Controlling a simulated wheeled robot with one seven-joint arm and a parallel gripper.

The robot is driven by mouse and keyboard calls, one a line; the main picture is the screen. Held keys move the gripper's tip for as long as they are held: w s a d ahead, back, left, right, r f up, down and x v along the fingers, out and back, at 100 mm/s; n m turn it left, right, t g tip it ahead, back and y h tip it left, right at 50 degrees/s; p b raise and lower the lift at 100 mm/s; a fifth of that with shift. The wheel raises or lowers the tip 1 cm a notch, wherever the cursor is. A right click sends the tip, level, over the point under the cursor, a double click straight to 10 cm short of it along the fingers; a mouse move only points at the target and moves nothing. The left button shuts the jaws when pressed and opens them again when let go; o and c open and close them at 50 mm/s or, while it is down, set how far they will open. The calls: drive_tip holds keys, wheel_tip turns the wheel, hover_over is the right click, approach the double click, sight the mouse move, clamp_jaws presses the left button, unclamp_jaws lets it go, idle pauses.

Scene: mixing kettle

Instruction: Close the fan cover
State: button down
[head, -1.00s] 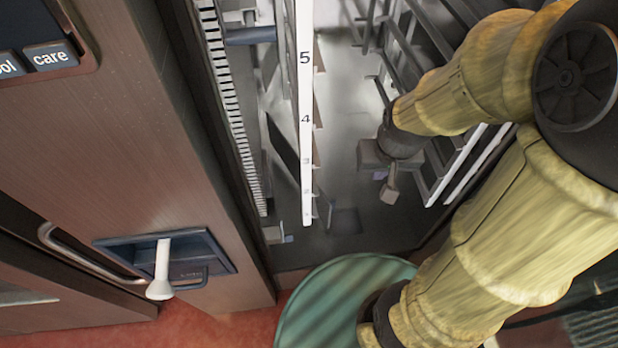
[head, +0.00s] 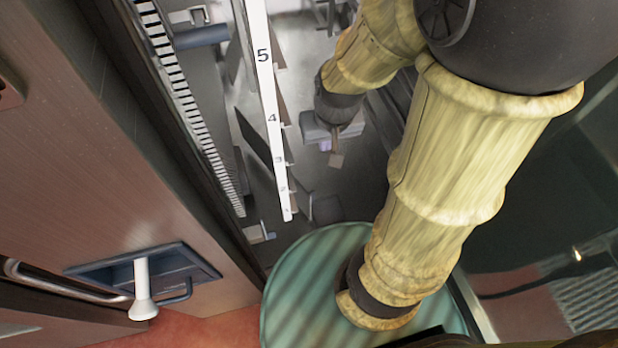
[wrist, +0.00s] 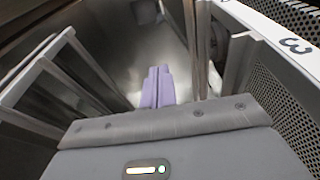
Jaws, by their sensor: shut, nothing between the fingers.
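A tall white strip numbered 1 to 5 (head: 268,110) stands inside the open metal chamber in the head view; it also shows at upper right in the wrist view (wrist: 262,25). It appears to be the front edge of the fan cover, seen nearly edge-on and apart from the left wall. My gripper (head: 335,158) is inside the chamber, to the right of the strip with a gap between them. In the wrist view its purple fingers (wrist: 157,88) are together and empty. The fan itself cannot be made out.
A brown door panel or wall (head: 110,140) with a recessed white-handled latch (head: 142,280) is at left. A round green ribbed surface (head: 310,270) lies below my arm. Metal rack rails (wrist: 75,65) are left of my fingers; perforated metal (wrist: 290,115) is at right.

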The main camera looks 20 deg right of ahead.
drive_tip(key=w+d+f+m+g+y, duration=0.1)
drive_tip(key=w+d+f+m, duration=0.1)
drive_tip(key=w+f+m, duration=0.2)
drive_tip(key=w+d+f+m+g+y+b, duration=0.1)
drive_tip(key=w+d+f+m, duration=0.1)
drive_tip(key=f, duration=0.8)
drive_tip(key=w+d+f+m+g+y+b, duration=0.1)
drive_tip(key=w+d+f+m+g+y, duration=0.1)
drive_tip(key=w+f+m, duration=0.3)
wheel_tip(320, 180, down, 2)
drive_tip(key=shift+w+f+m, duration=0.1)
drive_tip(key=shift+w+m, duration=0.2)
drive_tip(key=shift+m, duration=0.8)
drive_tip(key=s+a+f+b, duration=0.3)
drive_tip(key=a+f, duration=0.4)
drive_tip(key=f, duration=0.2)
drive_tip(key=shift+w+a+f, duration=0.1)
drive_tip(key=shift+a+f, duration=0.05)
drive_tip(key=shift+a, duration=0.05)
